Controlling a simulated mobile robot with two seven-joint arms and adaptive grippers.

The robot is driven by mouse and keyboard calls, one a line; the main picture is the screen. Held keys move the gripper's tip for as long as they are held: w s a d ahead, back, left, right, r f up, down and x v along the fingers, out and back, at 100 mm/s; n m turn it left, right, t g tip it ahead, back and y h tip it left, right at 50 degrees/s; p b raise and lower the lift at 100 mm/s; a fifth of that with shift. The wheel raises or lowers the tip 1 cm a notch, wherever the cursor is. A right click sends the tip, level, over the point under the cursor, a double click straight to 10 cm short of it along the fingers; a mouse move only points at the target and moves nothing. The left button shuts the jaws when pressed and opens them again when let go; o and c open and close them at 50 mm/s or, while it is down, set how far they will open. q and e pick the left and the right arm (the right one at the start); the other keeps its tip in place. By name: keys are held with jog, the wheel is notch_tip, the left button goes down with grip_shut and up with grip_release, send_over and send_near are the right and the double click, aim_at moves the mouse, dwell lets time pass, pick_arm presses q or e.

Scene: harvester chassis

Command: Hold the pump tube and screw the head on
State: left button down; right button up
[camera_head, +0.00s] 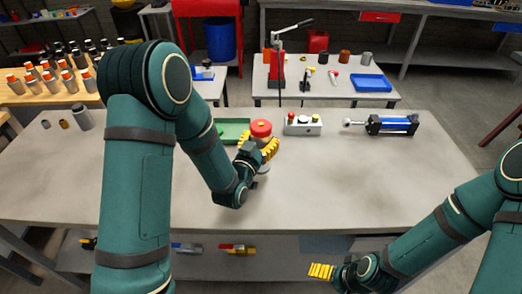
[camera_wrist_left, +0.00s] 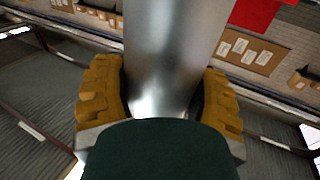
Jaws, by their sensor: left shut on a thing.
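My left gripper (camera_head: 258,149) stands over the middle of the workbench, its yellow fingers shut around a pale cylinder, which I take for the pump tube. In the left wrist view the tube (camera_wrist_left: 172,60) is a smooth silver cylinder between both yellow fingers, and it looks upright. A red round part with a small yellow top (camera_head: 261,127) shows just above the fingers, in line with the tube; whether it is the head and is seated on the tube, I cannot tell. My right gripper (camera_head: 322,271) is low, in front of the bench's near edge, with nothing visible in it.
On the workbench (camera_head: 370,185) a green tray (camera_head: 233,131) lies behind the gripper. Small fittings (camera_head: 82,118) stand at the far left. The bench's front right is clear.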

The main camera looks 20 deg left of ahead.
pick_arm(q)
jog(key=shift+f+b, duration=0.35)
jog(key=shift+f, duration=1.5)
jog(key=shift+r, duration=0.1)
jog(key=shift+c, duration=0.4)
grip_release()
jog(key=shift+f, duration=0.2)
